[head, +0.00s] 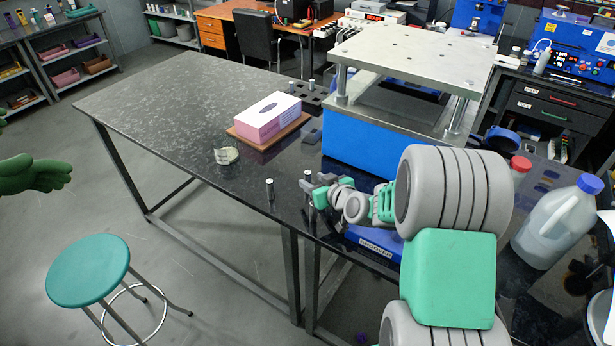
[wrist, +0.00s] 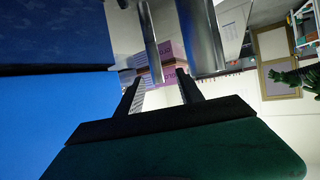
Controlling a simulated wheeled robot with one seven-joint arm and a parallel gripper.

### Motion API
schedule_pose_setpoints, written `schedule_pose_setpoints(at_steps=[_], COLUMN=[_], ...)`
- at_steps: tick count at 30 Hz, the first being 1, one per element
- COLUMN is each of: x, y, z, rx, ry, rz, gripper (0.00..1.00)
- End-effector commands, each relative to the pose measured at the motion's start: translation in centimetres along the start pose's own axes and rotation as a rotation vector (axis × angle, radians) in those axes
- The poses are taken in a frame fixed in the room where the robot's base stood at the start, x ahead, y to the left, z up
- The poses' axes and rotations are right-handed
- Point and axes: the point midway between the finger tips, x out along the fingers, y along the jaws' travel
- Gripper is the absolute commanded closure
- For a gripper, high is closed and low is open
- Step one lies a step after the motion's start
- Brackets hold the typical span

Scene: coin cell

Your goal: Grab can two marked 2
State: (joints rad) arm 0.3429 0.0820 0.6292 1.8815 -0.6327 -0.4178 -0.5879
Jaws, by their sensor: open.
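Two small metallic cylinders stand upright on the dark table (head: 180,95): a left can (head: 270,190) and a right can (head: 308,177). No number is readable on either, so I cannot tell which is can two. My gripper (head: 318,189) is beside the right can, close to it; contact is unclear. In the wrist view, my gripper's two dark fingers (wrist: 159,92) are spread apart. One metallic cylinder (wrist: 150,42) appears in line with the gap between them, and another (wrist: 201,36) is to its right. I cannot match these to the head view with certainty.
A pink and white tissue box (head: 266,117) sits on a brown board behind the cans. A small glass dish (head: 227,155) stands to the left. A blue press with a metal top plate (head: 416,58) blocks the back right. A jug (head: 558,222) stands far right.

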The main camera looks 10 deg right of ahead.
Motion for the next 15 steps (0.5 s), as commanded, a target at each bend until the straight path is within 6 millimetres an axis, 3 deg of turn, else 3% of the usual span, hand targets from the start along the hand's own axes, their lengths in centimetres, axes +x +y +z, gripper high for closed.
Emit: schedule_pose_setpoints(at_steps=[3, 15], x=[0.8, 6.4], y=[0.8, 0.6], z=[0.0, -0.9], rx=[0.008, 0.007], ry=[0.037, 0.036], rz=[0.018, 0.017], gripper=[0.56, 0.56])
